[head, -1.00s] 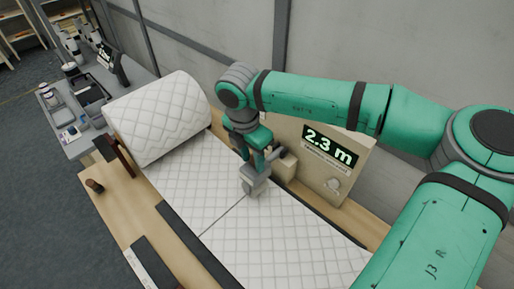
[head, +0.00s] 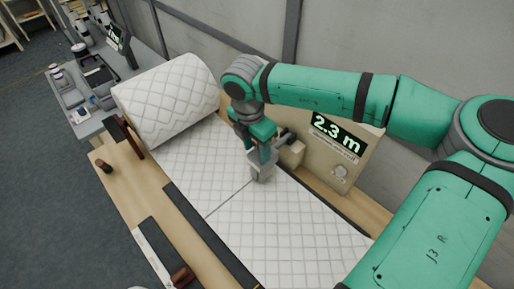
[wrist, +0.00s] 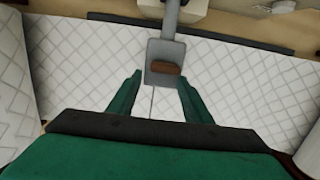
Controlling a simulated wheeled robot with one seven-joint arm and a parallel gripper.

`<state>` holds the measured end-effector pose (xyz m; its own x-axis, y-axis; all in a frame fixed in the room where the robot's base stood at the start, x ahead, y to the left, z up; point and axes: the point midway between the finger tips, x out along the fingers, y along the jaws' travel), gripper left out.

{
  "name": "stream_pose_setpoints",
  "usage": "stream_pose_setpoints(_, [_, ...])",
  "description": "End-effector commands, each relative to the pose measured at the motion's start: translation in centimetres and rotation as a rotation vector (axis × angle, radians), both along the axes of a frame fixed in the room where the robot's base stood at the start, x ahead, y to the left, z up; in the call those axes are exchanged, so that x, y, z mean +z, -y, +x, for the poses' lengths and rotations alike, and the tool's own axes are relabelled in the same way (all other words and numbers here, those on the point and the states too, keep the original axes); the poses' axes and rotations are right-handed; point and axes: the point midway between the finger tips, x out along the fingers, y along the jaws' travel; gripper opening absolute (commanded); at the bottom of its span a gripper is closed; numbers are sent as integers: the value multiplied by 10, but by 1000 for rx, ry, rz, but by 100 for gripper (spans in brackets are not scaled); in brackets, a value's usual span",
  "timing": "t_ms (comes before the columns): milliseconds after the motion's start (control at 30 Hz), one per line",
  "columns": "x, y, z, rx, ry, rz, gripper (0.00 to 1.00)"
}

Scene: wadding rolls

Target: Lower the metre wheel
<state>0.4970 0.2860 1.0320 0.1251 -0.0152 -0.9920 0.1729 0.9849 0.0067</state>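The metre wheel hangs on a grey arm (wrist: 172,15) with a grey plate (wrist: 154,47) and a brown grip (wrist: 167,68). It stands over the quilted white wadding (head: 200,165), near the back edge, and the grey plate also shows in the head view (head: 264,173). My gripper (wrist: 158,78) is above it, pointing down, with its two green fingers spread on either side of the plate and grip. I see no clear contact between fingers and grip. The wheel's rim, and whether it touches the wadding, are hidden.
A beige box with a "2.3 m" display (head: 338,132) stands behind the wheel. A wadding roll (head: 168,100) lies at the left end of the wooden table (head: 125,180). A grey side table (head: 85,128) holds several items. A brown knob (head: 183,276) is at the front edge.

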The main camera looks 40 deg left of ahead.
Motion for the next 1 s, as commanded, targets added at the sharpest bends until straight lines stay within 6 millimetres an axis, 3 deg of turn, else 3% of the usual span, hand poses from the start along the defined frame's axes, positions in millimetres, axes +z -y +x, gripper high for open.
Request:
stream_pose_setpoints(367, [1, 6, -2, -5, -10, -14, 53])
stream_pose_setpoints(800, [78, 0, -10, -2, 0, -4, 53])
stream_pose_setpoints(1000, [101, -1, -13, -1, 1, -2, 53])
